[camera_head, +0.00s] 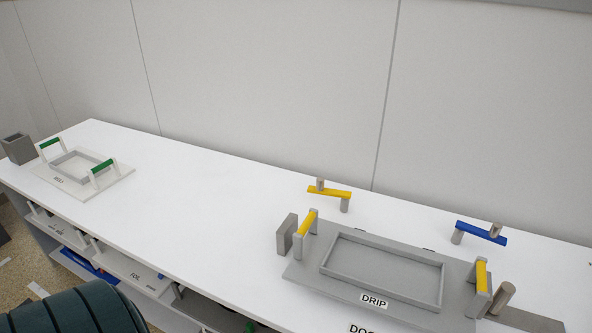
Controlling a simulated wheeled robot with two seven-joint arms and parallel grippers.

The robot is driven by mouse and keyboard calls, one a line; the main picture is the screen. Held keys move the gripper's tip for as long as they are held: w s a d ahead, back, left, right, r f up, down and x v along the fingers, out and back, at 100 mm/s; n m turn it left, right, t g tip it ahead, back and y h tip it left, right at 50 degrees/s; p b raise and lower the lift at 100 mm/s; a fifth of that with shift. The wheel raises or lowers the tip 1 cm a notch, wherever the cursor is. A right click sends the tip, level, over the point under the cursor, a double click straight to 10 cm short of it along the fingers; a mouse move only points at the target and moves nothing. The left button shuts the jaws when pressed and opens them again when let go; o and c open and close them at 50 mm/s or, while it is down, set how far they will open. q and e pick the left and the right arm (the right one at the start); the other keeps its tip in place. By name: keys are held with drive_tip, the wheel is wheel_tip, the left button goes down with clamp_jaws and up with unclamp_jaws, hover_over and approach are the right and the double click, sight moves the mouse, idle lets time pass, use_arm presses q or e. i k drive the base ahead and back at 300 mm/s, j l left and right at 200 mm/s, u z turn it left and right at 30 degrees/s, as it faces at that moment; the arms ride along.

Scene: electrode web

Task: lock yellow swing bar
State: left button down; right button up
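The yellow swing bar (335,193) is at the back edge of the white table, right of the picture's middle. It sits on a short grey post under its right end. A small grey-brown upright knob stands at its left part. In front of it lies a grey plate with a raised rectangular frame, labelled DRIP (300,270), with yellow handles at both ends. Neither of my grippers is in view.
A blue swing bar (481,233) stands at the back right. A grey block (287,234) and a grey-brown cylinder (502,297) flank the plate. A pale tray with green handles (118,177) and a grey box (18,149) are at far left. The table's middle is clear; a wall stands behind.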

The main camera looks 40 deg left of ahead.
sight(345, 196)
drive_tip(key=k+j, duration=0.1)
drive_tip(key=j, duration=2.1)
drive_tip(key=k, duration=0.05)
